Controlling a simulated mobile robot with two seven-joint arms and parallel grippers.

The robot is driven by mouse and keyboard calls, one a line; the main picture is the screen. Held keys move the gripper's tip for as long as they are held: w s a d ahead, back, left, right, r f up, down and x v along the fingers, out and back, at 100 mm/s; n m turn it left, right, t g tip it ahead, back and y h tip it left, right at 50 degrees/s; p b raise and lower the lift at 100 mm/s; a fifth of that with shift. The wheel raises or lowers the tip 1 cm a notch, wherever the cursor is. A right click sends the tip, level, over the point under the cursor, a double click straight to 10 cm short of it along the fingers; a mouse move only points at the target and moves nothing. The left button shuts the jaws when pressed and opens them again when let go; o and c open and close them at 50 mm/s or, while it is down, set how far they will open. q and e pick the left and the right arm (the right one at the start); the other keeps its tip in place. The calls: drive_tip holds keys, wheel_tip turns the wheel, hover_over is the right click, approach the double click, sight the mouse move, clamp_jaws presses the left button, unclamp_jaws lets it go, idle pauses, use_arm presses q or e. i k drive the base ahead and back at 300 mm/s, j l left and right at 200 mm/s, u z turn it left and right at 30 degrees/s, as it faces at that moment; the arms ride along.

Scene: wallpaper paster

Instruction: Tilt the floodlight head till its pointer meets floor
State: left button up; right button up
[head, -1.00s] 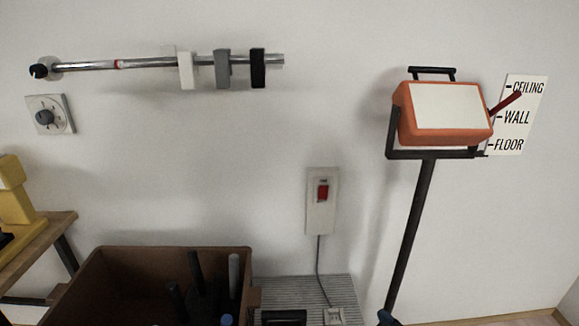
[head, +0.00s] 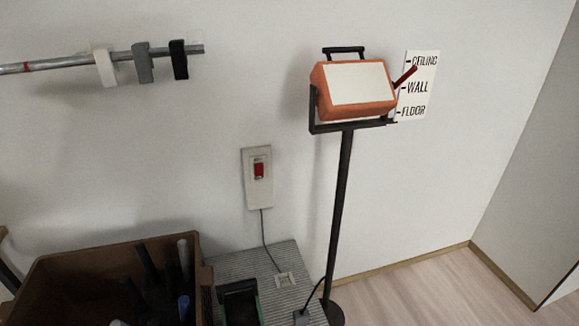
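The orange floodlight head (head: 353,88) with a pale front panel sits in a black bracket on a black pole (head: 341,200), right of centre in the head view. A black handle (head: 344,52) is on its top. Its dark red pointer (head: 405,76) sticks up and to the right, between the CEILING and WALL marks, nearer CEILING. The white label card (head: 420,86) on the wall reads CEILING, WALL and FLOOR from top to bottom. Neither of my grippers is in view.
A brown crate (head: 75,262) with dark tools stands at the lower left. A grey ribbed surface (head: 262,262) lies beside it, with a cable. A red wall switch (head: 258,168) and a rail (head: 60,63) with hooks are on the wall. Bare floor (head: 430,288) is at the right.

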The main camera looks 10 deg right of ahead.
sight(362, 88)
drive_tip(key=l+u, duration=0.2)
drive_tip(key=l, duration=0.25)
drive_tip(key=k+l+u, duration=0.15)
drive_tip(key=l, duration=0.25)
drive_tip(key=l+u, duration=0.2)
drive_tip(key=l, duration=0.25)
